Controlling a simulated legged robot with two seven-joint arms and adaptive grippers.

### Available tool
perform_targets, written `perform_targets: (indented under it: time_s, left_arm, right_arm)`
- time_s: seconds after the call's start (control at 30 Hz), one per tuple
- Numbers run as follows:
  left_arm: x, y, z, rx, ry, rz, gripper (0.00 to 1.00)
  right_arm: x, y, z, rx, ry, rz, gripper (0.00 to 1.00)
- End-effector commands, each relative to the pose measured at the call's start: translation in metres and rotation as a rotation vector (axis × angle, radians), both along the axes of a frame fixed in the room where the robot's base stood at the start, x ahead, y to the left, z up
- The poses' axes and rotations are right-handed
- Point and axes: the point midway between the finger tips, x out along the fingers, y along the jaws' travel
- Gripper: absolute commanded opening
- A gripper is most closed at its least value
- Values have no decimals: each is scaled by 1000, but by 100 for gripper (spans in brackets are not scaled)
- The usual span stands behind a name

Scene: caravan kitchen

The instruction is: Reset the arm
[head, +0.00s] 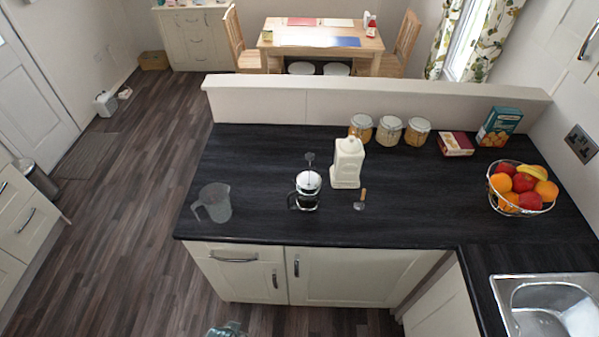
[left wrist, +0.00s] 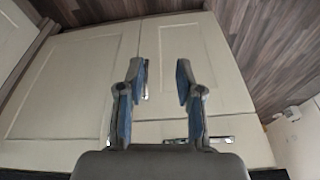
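My left gripper (left wrist: 161,82) is open in the left wrist view, with two grey and blue fingers spread apart and nothing between them. It is in front of the cream cabinet doors (left wrist: 85,75), with metal handles near and partly behind the fingers. In the head view, a small bluish-grey part at the bottom edge appears to be mine, but I cannot tell its finger state there. My right gripper is in neither view.
The dark counter (head: 260,170) holds a clear jug (head: 213,204), a French press (head: 307,190), a cream canister (head: 347,164), a scoop (head: 360,200), several jars, boxes and a fruit basket (head: 521,188). A sink (head: 548,308) is at lower right. The floor at left is mostly clear.

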Motion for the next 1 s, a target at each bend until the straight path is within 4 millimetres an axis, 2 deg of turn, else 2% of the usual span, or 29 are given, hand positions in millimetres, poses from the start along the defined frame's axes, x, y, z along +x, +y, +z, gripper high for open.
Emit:
perform_targets:
  time_s: [0.03,0.17,0.27,0.3,0.4,0.5,0.6,0.73,0.87,1.0]
  left_arm:
    - [-1,0,-21,2,13,-2,35]
    - [-8,0,-81,3,37,-7,35]
    - [-24,2,-140,6,63,-11,35]
    - [-34,3,-167,7,75,-13,35]
    - [-68,8,-228,11,104,-20,35]
    - [-110,15,-276,14,132,-27,35]
    - [-150,22,-308,17,152,-31,35]
    - [-189,30,-330,20,170,-37,35]
    - [-207,33,-337,22,176,-40,35]
    - [-210,34,-337,22,177,-41,35]
  right_arm:
    - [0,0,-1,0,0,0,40]
    - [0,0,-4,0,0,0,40]
    - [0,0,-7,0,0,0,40]
    - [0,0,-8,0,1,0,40]
    - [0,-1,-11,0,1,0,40]
    - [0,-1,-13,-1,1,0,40]
    - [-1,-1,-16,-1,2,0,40]
    - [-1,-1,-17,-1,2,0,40]
    - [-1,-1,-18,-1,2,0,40]
    - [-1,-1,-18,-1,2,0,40]
